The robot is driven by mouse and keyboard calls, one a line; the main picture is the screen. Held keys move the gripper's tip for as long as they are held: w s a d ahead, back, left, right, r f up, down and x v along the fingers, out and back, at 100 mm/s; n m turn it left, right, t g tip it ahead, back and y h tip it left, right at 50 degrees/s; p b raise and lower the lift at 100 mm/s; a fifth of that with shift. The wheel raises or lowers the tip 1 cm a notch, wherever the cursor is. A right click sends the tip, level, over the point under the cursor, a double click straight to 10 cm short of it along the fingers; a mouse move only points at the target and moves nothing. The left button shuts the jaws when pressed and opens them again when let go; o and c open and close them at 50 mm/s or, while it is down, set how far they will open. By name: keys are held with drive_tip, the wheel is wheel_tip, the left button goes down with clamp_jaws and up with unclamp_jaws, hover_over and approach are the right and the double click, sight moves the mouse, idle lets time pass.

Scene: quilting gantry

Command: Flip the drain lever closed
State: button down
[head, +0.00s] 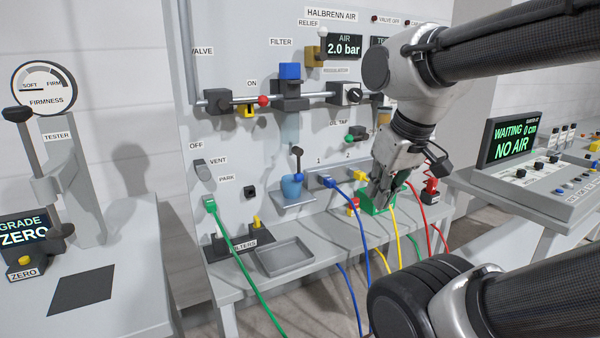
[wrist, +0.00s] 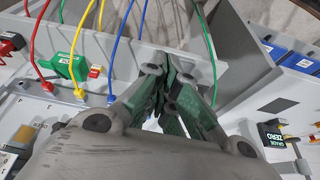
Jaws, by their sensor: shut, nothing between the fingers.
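No label reading "drain" is legible, so I cannot tell for sure which part is the drain lever. Under the filter (head: 290,72), a black-knobbed upright lever (head: 297,153) stands by a blue cup (head: 291,187). My gripper (head: 379,200) is well to the right of it, low over the bench, at a green block (head: 370,206). Its fingers (wrist: 163,75) are shut and empty. The green block also shows in the wrist view (wrist: 68,66), left of the fingers, with a small red tab (wrist: 94,71) beside it. I cannot tell if the fingers touch the block in the head view.
Green (head: 240,265), blue, yellow and red hoses hang over the bench front. A grey tray (head: 285,257) lies on the bench. A console reading "NO AIR" (head: 513,140) stands right, the firmness tester (head: 55,180) left. A pipe (head: 325,97) crosses the panel.

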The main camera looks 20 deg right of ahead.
drive_tip(key=w+a+f+n+g+h, duration=0.3)
drive_tip(key=w+a+f+n+h, duration=0.15)
drive_tip(key=w+a+n, duration=0.75)
drive_tip(key=w+a+r+n+t+h, duration=0.1)
drive_tip(key=w+r+n+t, duration=0.1)
drive_tip(key=w+n, duration=0.4)
drive_tip(key=w+a+r+n+t+h, duration=0.1)
drive_tip(key=w+r+n+t+h, duration=0.1)
drive_tip(key=w+n, duration=0.4)
drive_tip(key=shift+r+n, duration=0.25)
drive_tip(key=shift+n, duration=0.55)
